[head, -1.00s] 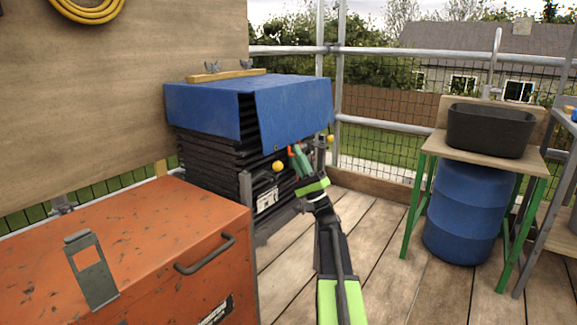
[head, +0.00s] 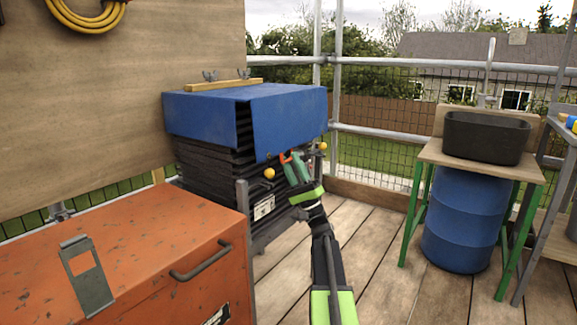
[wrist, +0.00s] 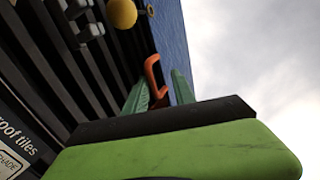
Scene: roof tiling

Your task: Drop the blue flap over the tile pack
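The blue flap (head: 288,120) hangs from the top of the tile pack (head: 208,166) over its upper front; the dark layers below are bare. A vertical slit parts it from the blue cover to its left. In the wrist view the flap (wrist: 173,45) runs up behind the fingers. An orange hook (head: 285,157) is close by the left finger and also shows in the wrist view (wrist: 153,75). Whether the fingers touch the flap or hook is unclear.
Yellow knobs (head: 269,174) stand on the pack's rack beside my gripper. An orange toolbox (head: 140,235) is at the front left. A bench with a black tub (head: 486,138) over a blue barrel (head: 460,220) is right. The plank floor between is clear.

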